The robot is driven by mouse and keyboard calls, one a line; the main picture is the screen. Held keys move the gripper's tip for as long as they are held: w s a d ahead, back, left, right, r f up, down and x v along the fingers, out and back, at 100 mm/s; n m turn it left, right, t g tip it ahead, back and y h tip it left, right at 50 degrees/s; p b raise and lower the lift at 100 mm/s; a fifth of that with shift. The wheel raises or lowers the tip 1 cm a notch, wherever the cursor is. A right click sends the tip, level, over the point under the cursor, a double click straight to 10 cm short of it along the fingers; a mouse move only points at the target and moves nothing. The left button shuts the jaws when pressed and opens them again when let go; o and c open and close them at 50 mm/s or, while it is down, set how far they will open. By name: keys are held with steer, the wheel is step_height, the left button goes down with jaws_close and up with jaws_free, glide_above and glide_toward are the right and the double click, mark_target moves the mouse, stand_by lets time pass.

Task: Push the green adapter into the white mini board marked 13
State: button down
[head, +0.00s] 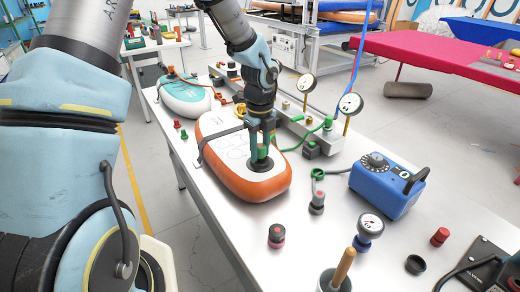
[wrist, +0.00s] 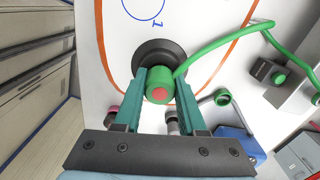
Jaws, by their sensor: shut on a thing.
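The white mini board (head: 238,160) with an orange rim lies on the table, held by a dark strap. It fills the top of the wrist view (wrist: 110,55), where a blue circle and a blue "1" show; the full number is not readable. My gripper (head: 262,150) is over its near end, fingers pointing down. In the wrist view my gripper (wrist: 160,78) is shut on the green adapter (wrist: 160,88), which has a red end and a green hose. The adapter is at the board's black round valve (wrist: 150,52); how deep it sits is hidden.
A white and teal board (head: 186,97) lies further back. A metal rail with gauges (head: 305,84) runs behind the board. A blue pump box (head: 384,186), a gauge (head: 370,227), a grey fitting (head: 317,202) and small caps stand to the right.

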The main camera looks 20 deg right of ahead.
mark_target(260, 146)
steer(key=shift+c, duration=2)
jaws_free()
step_height(260, 146, up, 11)
steer(key=shift+f+b, duration=0.15)
steer(key=shift+b, duration=0.85)
